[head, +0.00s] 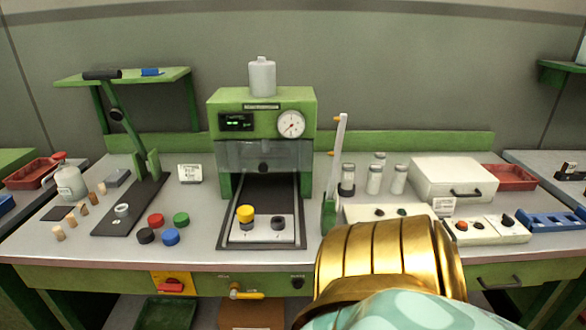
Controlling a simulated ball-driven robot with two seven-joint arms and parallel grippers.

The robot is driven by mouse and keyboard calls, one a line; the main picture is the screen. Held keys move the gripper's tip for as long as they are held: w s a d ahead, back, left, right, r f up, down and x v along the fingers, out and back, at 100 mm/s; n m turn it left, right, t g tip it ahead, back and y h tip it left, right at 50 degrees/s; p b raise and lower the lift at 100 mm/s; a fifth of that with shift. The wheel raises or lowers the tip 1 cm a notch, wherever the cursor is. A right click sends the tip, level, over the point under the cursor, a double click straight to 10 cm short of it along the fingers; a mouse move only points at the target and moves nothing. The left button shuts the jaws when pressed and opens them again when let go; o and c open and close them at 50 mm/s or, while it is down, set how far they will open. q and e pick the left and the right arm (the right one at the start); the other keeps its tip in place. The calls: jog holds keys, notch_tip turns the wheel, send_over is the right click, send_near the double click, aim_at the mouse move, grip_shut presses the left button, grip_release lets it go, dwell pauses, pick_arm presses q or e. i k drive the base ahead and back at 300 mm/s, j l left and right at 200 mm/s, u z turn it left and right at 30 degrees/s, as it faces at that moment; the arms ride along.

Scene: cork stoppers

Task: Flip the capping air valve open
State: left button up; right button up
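What looks like the air valve (246,294) is on the green front panel under the table's front edge, left of the picture's middle. It has a small orange-brown body and a yellow lever that lies about level, pointing right. A small label above it is too small to read. A large gold, ribbed part of my own arm fills the bottom right of the middle and hides the panel there. Neither of my grippers shows in the head view.
A red switch on a yellow plate (173,284) is left of the valve, and a black knob (297,283) right of it. Above stands a green press (220,107) with a gauge (291,124). Coloured caps (171,237) lie on the table. A cardboard box (250,315) is below the valve.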

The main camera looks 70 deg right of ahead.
aim_at(234, 294)
jog(key=z, duration=1.85)
